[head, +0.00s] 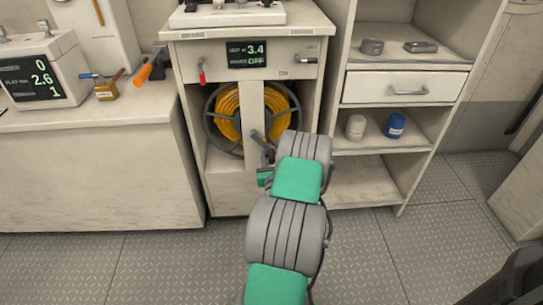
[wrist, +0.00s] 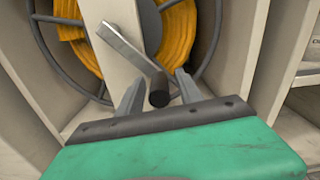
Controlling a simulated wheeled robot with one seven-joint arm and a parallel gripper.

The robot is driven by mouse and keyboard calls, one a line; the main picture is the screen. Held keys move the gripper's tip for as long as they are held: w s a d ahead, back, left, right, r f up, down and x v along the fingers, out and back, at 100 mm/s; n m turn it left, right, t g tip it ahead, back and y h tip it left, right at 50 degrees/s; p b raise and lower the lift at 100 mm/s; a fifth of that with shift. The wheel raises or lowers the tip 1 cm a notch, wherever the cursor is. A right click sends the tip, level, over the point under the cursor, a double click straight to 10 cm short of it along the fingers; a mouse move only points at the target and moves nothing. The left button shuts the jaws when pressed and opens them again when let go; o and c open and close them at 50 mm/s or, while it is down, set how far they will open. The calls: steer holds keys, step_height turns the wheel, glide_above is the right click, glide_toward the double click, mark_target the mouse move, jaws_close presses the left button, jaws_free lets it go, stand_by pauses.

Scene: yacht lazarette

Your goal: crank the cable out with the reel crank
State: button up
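The cable reel (head: 215,118) with yellow cable (head: 228,112) sits in the open bay of the cabinet, behind a pale upright post (head: 250,110). The grey reel crank (head: 262,141) is on the post. In the wrist view the crank arm (wrist: 125,45) slants down right to its black knob (wrist: 159,90). My gripper (wrist: 159,92) is open, with one finger on each side of the knob and visible gaps at both sides. In the head view my arm hides the fingertips and the knob. The cabinet display (head: 247,54) reads OUT m 3.4, with OFF below.
A red-handled lever (head: 202,76) hangs on the cabinet's upper left front. Right of it stands a shelf with a drawer (head: 406,88), a white jar (head: 355,127) and a blue jar (head: 395,125). A counter (head: 90,165) with another display is at left. The floor in front is clear.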

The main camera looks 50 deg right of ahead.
jaws_close()
stand_by(1.2)
